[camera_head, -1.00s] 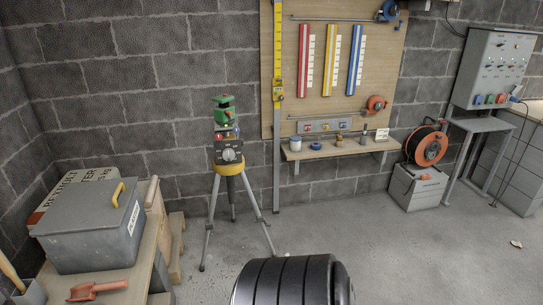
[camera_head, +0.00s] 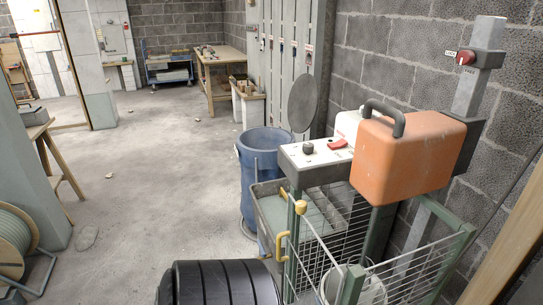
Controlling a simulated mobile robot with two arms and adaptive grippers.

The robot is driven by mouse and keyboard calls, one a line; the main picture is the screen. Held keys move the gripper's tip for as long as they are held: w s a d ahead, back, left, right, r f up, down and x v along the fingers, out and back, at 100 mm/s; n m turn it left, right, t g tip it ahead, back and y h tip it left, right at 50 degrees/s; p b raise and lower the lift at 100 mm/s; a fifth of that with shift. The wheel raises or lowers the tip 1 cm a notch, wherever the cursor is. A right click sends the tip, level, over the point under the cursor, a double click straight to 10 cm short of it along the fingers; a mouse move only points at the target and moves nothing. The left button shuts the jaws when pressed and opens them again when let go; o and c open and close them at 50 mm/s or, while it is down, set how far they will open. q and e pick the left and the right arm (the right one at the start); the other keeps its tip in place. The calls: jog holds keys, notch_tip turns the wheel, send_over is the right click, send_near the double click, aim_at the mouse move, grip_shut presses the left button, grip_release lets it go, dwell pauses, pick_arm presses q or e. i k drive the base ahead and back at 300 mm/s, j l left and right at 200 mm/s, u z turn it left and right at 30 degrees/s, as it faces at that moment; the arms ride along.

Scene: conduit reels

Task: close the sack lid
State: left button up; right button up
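I cannot pick out a sack or its lid in the current view. A grey open-topped bin (camera_head: 268,208) with yellow handles stands at centre right, beside a wire-mesh guard (camera_head: 352,245). Neither of my grippers is in view.
An orange machine (camera_head: 405,155) with a white control panel (camera_head: 315,158) stands at the right by the block wall. A blue barrel (camera_head: 262,170) stands behind the grey bin. A wooden workbench (camera_head: 222,58) and a blue cart (camera_head: 168,65) are at the back. Bare concrete floor lies at centre left.

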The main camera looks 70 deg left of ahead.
aim_at(303, 103)
jog(key=u, duration=2.4)
